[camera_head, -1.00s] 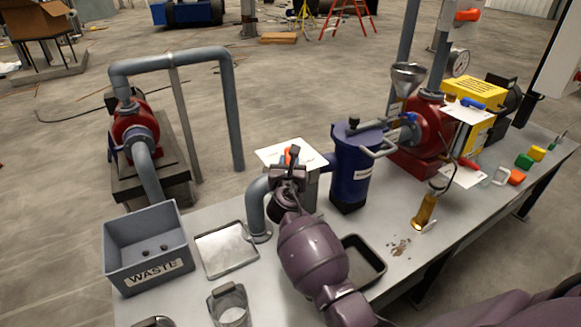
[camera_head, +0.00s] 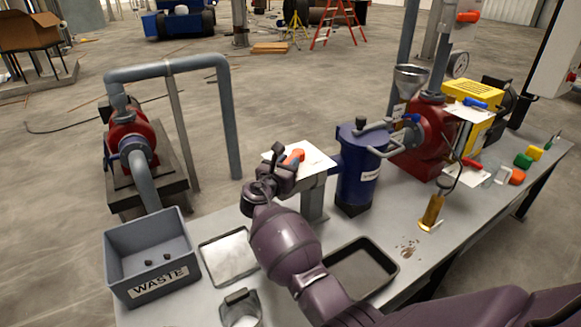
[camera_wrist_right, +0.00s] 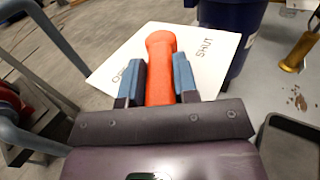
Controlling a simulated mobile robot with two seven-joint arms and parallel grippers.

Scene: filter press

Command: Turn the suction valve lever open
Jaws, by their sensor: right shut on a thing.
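The orange suction valve lever (camera_head: 294,156) sits over a white card (camera_head: 315,160) beside the blue strainer pot. In the right wrist view the lever (camera_wrist_right: 160,70) stands between the two blue-padded fingers of my right gripper (camera_wrist_right: 160,80), which is shut on it. The card (camera_wrist_right: 215,50) reads SHUT on the right; a partly covered word starting with "OP" is on the left. The lever points away from the gripper, between the two words. In the head view my right gripper (camera_head: 282,168) reaches the lever from the near left. The valve body is hidden. My left gripper is not in view.
The blue pot (camera_head: 357,185) stands just right of the card. A grey WASTE bin (camera_head: 152,282), a flat metal tray (camera_head: 228,257) and a clear jug (camera_head: 240,308) are at the left. A dark tray (camera_head: 362,268) lies on the bench by my right arm. A red pump (camera_head: 428,150) stands farther right.

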